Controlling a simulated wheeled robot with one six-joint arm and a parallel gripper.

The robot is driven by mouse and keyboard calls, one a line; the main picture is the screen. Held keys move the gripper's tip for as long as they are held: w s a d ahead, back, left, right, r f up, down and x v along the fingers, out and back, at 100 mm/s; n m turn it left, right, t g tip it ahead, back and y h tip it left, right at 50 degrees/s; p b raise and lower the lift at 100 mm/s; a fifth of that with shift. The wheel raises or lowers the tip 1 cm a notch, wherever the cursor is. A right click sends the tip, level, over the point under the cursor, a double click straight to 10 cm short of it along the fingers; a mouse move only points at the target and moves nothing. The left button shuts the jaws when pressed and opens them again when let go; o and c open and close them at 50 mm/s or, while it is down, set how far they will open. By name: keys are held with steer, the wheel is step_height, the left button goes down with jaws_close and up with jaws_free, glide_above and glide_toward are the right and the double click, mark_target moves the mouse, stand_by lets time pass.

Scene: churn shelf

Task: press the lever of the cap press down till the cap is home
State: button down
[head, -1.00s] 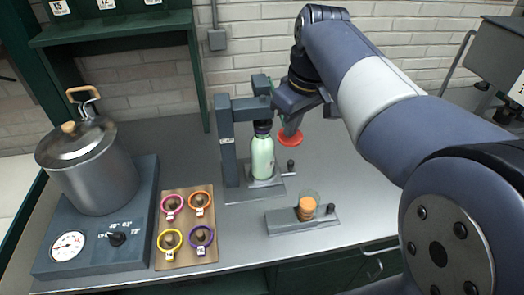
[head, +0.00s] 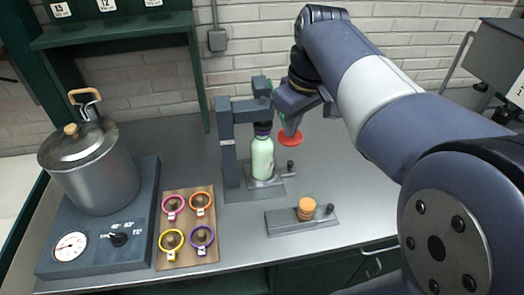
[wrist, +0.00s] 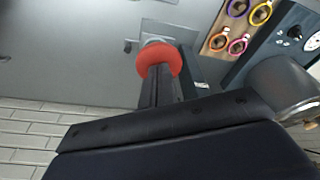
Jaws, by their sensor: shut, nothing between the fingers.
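The cap press (head: 228,145) is a dark grey-blue frame standing on the bench. A pale green bottle (head: 262,158) with a dark top stands upright in it, under the press head. The lever's red knob (head: 290,138) is to the right of the bottle; it also shows in the wrist view (wrist: 160,58). My gripper (head: 289,126) is shut and empty, its fingertips right above the red knob. In the wrist view my gripper (wrist: 160,76) overlaps the knob's near edge; they look in contact or nearly so. The cap's seating on the bottle cannot be made out.
A small grey stand (head: 285,222) with an orange stack (head: 306,208) is in front of the press. A board (head: 176,258) with several coloured rings and a pot (head: 95,170) on a heater (head: 140,215) are at left. Bench to the right is clear.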

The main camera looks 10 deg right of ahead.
steer(key=shift+r+p, duration=0.65)
steer(key=shift+r+p, duration=0.6)
steer(key=shift+r+p, duration=0.55)
steer(key=shift+p, duration=0.1)
step_height(320, 180, up, 6)
steer(key=p, duration=0.5)
steer(key=shift+p, duration=0.35)
